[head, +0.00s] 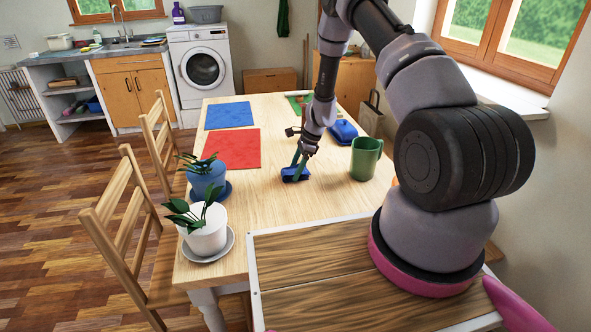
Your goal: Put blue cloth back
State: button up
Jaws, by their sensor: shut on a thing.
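My gripper (298,163) is low over the middle of the wooden table, pointing down. It is shut on a small, bunched dark-blue thing (294,175), which looks like the blue cloth. The view is too small to show its folds or whether it touches the tabletop. A flat blue square (229,115) lies at the table's far left, with a flat red square (232,148) in front of it. Both are left of my gripper.
A green mug (366,158) stands close to the right of my gripper, and a blue lidded dish (343,132) is behind it. Potted plants in a blue pot (206,180) and white pot (205,234) stand on the left edge. The table (262,212) is bare in front.

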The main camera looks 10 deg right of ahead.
jog(key=o, duration=1.3)
jog(key=v, duration=1.2)
jog(key=s+r+n+t, duration=0.25)
jog(key=s+r, duration=0.25)
jog(key=r, duration=0.9)
jog(key=s+r+n+t, duration=0.1)
jog(key=s+r+n, duration=0.3)
jog(key=r, duration=1.1)
jog(key=s+r+n+t, duration=0.1)
jog(key=s+r+n, duration=0.1)
jog(key=s+r, duration=0.2)
jog(key=s+d+r+n+t+h, duration=0.1)
jog(key=s+r+n, duration=0.2)
jog(key=s, duration=0.7)
jog(key=s+r+n+t+h, duration=0.1)
jog(key=s+r+n, duration=0.1)
jog(key=s+r, duration=0.3)
jog(key=shift+s+d+t, duration=0.15)
jog(key=shift+s+t, duration=0.2)
jog(key=shift+s, duration=0.7)
